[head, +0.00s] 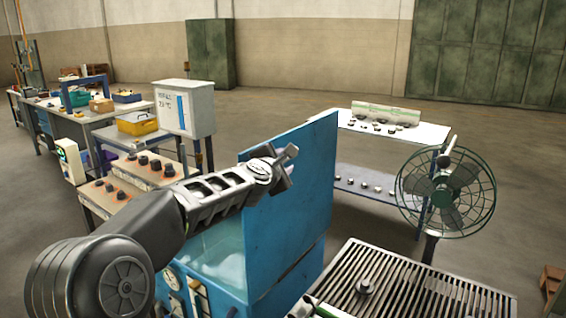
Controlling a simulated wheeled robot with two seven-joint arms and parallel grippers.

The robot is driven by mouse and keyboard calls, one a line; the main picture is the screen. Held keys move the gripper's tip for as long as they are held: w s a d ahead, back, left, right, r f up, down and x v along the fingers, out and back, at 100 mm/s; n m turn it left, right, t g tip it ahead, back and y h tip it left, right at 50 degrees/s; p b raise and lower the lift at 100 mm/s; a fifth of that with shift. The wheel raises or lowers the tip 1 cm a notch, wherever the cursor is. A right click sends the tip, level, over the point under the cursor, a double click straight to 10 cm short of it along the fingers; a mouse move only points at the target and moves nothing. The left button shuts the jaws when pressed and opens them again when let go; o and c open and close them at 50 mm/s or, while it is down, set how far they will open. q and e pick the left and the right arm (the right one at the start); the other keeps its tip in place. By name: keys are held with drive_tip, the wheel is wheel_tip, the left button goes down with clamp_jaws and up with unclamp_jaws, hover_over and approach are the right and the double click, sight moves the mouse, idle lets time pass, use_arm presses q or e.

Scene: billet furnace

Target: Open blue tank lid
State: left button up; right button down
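The blue tank (262,288) stands at the lower middle, with pale water visible inside it. Its blue lid (300,195) stands raised and roughly upright on the tank's right side. My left arm reaches in from the left across the tank. My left gripper (289,155) is at the lid's upper left part, seen against its face. I cannot tell whether it touches the lid or how far its fingers are apart. The arm hides part of the tank's opening and the lid's left edge. My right gripper is out of view.
A slatted grate (400,290) with a small dark piece on it lies right of the tank. A green caged fan (447,193) stands behind it. A white-topped table (425,134) is beyond the lid. A bench with dark knobs (135,178) is at left.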

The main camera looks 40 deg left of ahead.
use_arm(q)
clamp_jaws()
idle(0.3)
idle(1.1)
